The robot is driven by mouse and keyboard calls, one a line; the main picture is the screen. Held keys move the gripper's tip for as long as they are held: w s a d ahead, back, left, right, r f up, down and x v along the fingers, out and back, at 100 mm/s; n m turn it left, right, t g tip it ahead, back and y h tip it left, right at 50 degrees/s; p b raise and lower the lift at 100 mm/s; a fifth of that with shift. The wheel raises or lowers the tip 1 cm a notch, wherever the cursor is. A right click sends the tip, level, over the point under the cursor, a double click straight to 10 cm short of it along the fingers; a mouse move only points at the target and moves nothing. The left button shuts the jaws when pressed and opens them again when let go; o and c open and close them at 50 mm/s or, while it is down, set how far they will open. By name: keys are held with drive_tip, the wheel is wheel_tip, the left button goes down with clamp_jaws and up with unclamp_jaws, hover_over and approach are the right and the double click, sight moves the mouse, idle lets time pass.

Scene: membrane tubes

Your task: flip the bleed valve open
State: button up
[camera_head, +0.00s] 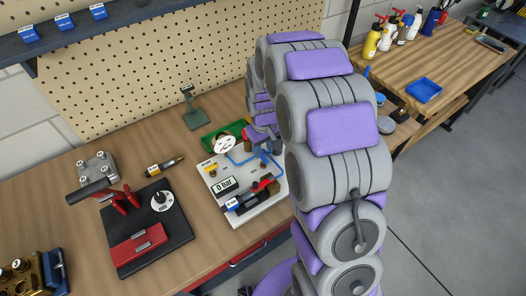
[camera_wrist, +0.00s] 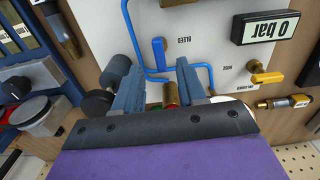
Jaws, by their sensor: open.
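The bleed valve's blue lever (camera_wrist: 159,52) stands on the white panel (camera_wrist: 220,20) beside the upside-down BLEED label in the wrist view. My gripper (camera_wrist: 159,72) is open, its two blue-grey fingers apart, pointing at the panel. The lever shows just beyond and between the fingertips; I cannot tell whether either finger touches it. A brass and red fitting (camera_wrist: 171,94) shows between the fingers, nearer the palm. In the head view, the panel (camera_head: 213,178) lies on the bench, and my arm hides most of the gripper and its right part.
Blue tubing (camera_wrist: 209,72) runs close beside the fingers. A yellow handle (camera_wrist: 268,77) and the 0 bar display (camera_wrist: 266,27) sit to the right. A black base with red parts (camera_head: 150,235) is to the left.

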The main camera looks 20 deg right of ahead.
sight(263, 157)
wheel_tip(263, 157, up, 14)
drive_tip(key=p, duration=0.2)
drive_tip(key=shift+f, duration=0.25)
drive_tip(key=s+r+m+g, duration=0.1)
drive_tip(key=s+r+m, duration=0.1)
drive_tip(key=s, duration=1.5)
drive_tip(key=s+a+r+m, duration=0.1)
drive_tip(key=s+r, duration=0.1)
drive_tip(key=s, duration=1.5)
drive_tip(key=shift+s+r+m+g, duration=0.15)
drive_tip(key=shift+r+m+g, duration=0.15)
drive_tip(key=shift+m+g, duration=0.1)
